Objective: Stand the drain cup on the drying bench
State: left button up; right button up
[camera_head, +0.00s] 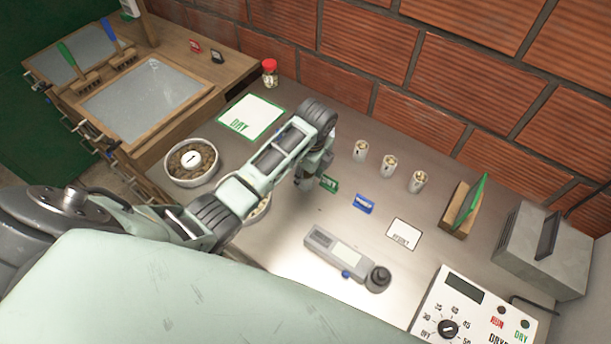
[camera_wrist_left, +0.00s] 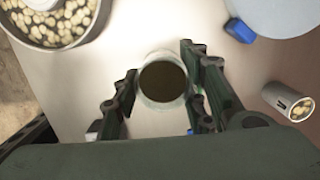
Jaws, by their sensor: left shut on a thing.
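My left gripper (camera_head: 304,182) reaches down over the metal drying bench (camera_head: 285,225), between the DRY card and the small green tag. In the left wrist view, my left gripper (camera_wrist_left: 165,100) is shut on a round cup (camera_wrist_left: 163,82), taken as the drain cup, with a pale rim and dark inside. It sits between the two dark fingers. In the head view the cup is mostly hidden by the gripper. I cannot tell whether its base touches the bench. My right gripper is not in view.
A DRY card (camera_head: 252,115), a bowl of beans marked 1 (camera_head: 191,180) and a half-hidden bowl (camera_head: 262,211) lie left.

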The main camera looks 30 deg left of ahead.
pick_arm(q)
notch_tip(320, 180, down, 2)
jog(key=shift+f, duration=0.1)
jog(key=shift+f+p, duration=0.25)
jog(key=shift+p, duration=0.05)
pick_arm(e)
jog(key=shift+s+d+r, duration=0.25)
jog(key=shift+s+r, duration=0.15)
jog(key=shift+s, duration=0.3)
pick_arm(q)
jog(key=shift+f, duration=0.15)
jog(key=o, duration=0.9)
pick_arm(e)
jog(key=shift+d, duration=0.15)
